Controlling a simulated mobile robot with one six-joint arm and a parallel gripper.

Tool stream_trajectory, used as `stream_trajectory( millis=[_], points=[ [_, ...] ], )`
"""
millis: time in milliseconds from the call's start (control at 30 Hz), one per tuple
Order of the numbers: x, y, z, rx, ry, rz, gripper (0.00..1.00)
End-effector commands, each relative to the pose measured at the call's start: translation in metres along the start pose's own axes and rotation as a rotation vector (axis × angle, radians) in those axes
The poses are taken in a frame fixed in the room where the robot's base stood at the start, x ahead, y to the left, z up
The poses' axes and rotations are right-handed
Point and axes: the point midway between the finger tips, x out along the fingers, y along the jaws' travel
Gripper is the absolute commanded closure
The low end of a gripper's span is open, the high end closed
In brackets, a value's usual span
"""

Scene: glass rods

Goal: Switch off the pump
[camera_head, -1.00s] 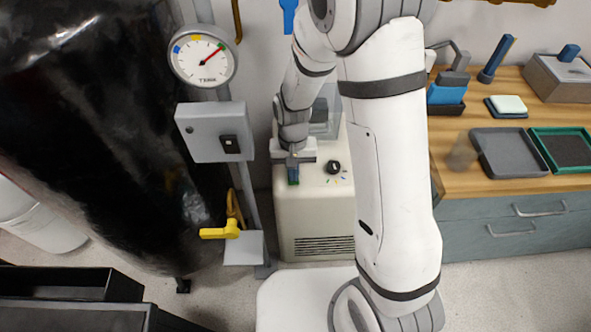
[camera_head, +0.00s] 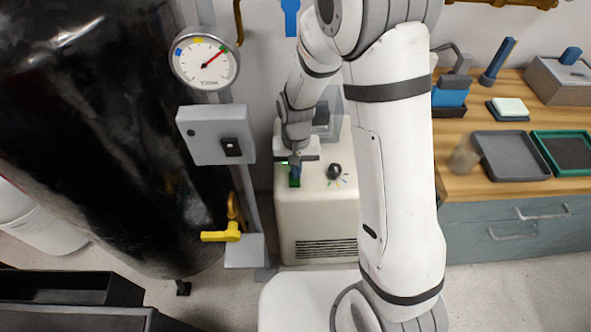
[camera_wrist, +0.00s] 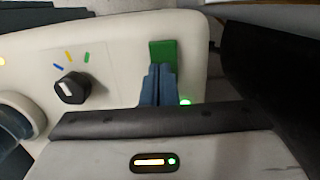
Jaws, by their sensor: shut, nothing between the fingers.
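The pump is a cream box (camera_head: 310,222) on the floor behind my arm, with a black knob (camera_head: 334,171) on its top panel. In the wrist view the pump's panel (camera_wrist: 120,72) carries a green rocker switch (camera_wrist: 163,50), the knob (camera_wrist: 72,88) with coloured marks, and a small lit green lamp (camera_wrist: 185,102). My gripper (camera_wrist: 158,72) is shut and empty, its blue-grey fingertips over the lower part of the green switch and hiding it. Whether they touch it I cannot tell. In the head view my gripper (camera_head: 294,181) points down at the switch.
A grey switch box (camera_head: 207,140) and a round gauge (camera_head: 204,60) stand on a post left of the pump, with a yellow valve handle (camera_head: 221,233) below. A large black tank (camera_head: 90,120) fills the left. A wooden counter (camera_head: 455,190) with trays is on the right.

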Motion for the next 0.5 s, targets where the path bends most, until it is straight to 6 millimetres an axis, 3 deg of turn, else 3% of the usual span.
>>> stream_trajectory(
  millis=[233, 500],
  points=[
    [-0.017, 0.000, 0.000, 0.001, 0.002, -0.001, 1.00],
    [-0.070, 0.000, -0.003, 0.000, 0.007, -0.002, 1.00]
  ],
)
